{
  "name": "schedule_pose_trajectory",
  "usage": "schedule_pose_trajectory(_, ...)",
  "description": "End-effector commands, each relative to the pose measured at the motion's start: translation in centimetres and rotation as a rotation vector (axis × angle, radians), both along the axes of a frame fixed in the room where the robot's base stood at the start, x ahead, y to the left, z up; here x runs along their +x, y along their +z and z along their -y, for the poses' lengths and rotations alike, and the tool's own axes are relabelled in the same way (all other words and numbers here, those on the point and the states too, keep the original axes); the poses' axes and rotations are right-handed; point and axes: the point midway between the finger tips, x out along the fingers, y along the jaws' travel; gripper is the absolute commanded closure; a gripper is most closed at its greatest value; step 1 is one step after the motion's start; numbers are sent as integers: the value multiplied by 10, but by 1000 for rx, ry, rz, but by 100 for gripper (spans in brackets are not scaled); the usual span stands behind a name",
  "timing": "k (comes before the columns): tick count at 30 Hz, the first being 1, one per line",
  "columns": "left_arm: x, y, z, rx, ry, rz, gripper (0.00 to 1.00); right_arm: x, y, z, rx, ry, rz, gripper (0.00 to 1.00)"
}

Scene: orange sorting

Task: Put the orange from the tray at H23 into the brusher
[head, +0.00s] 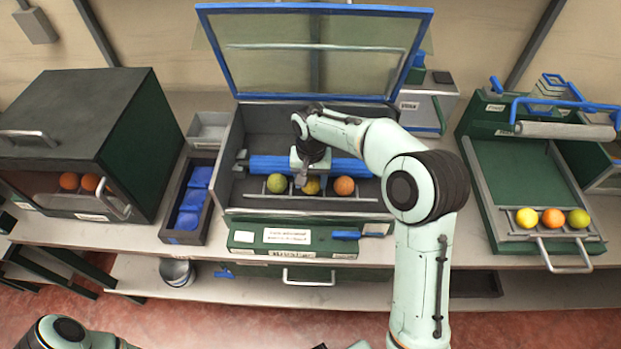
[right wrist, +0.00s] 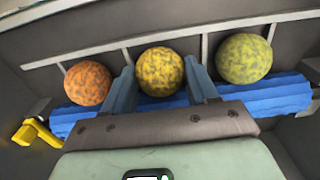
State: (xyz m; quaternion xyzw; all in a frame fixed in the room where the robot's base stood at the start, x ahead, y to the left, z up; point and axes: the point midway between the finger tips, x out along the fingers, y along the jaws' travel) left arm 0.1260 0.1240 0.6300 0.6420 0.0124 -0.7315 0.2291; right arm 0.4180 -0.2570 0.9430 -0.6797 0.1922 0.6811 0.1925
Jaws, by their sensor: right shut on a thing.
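An open machine (head: 237,148) with blue rollers (head: 266,166), which looks like the brusher, stands in the middle of the head view. Three mottled fruits lie in a row at its front rack: a green one (head: 276,183), a yellow-orange one (head: 313,187) and an orange one (head: 344,186). My right gripper (head: 306,181) reaches down into the machine, shut on the middle yellow-orange fruit. In the right wrist view, its blue fingers (right wrist: 163,85) stand on both sides of that fruit (right wrist: 159,66), with the orange fruit (right wrist: 88,82) and green fruit (right wrist: 244,58) beside it. My left gripper is out of view.
The machine's glass lid (head: 316,50) stands raised behind my arm. A dark cabinet (head: 85,115) with oranges behind its window is at left, beside a narrow bin (head: 170,225) with blue pads. At right, a green machine (head: 517,165) holds three fruits at its front.

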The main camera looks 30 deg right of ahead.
Motion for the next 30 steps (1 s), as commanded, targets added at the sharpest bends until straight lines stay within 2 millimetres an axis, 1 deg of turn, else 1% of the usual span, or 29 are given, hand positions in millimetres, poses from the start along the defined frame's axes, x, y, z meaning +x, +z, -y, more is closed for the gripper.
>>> schedule_pose_trajectory(7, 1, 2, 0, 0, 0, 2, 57, 2, 1, 0, 0, 1, 4, 74)
schedule_pose_trajectory(12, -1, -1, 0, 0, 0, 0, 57, 1, -4, 0, 0, 1, 2, 74)
schedule_pose_trajectory(13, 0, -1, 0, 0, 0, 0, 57, 1, -3, 0, 0, 0, 2, 32)
schedule_pose_trajectory(14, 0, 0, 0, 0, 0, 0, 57, 1, -3, 0, 1, 0, 3, 22)
schedule_pose_trajectory(15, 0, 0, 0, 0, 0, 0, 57, 1, -3, 0, 1, 0, 3, 16)
schedule_pose_trajectory(24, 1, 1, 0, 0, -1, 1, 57, 2, 0, 0, 0, 0, 4, 16)
schedule_pose_trajectory(26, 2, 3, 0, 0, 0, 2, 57, 2, 5, 0, 0, 0, 5, 16)
schedule_pose_trajectory(30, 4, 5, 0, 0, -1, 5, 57, 2, 26, 0, 0, 0, 7, 16)
